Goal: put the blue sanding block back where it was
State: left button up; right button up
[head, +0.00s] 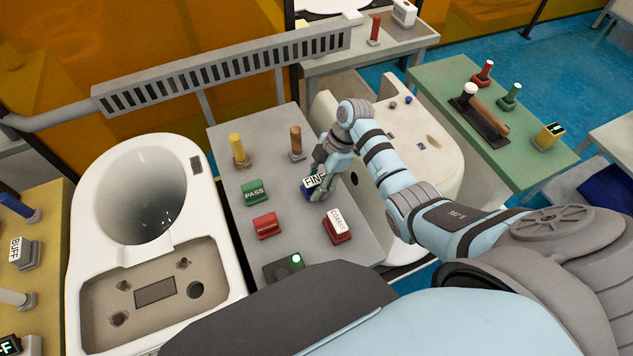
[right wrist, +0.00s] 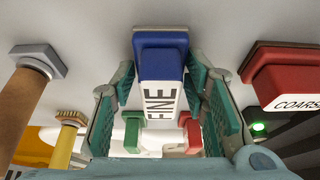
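The blue sanding block (head: 309,188), with a white label reading FINE, stands on the grey table (head: 237,213) between the two toilets. My right gripper (head: 319,174) reaches down over it from the right. In the right wrist view the block (right wrist: 160,62) lies between the fingers, label towards the camera. The fingers look open around it, with narrow gaps at both sides. Its base seems to rest on the tabletop; exact contact is hard to see. My left gripper is not in view.
A small box with a green light (head: 284,268) sits at the table's near end.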

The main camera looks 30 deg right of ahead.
jog(key=shift+o, duration=1)
jog(key=shift+r, duration=0.3)
jog(key=v, duration=1.2)
jog(key=shift+p, duration=0.45)
jog(key=shift+f, duration=0.1)
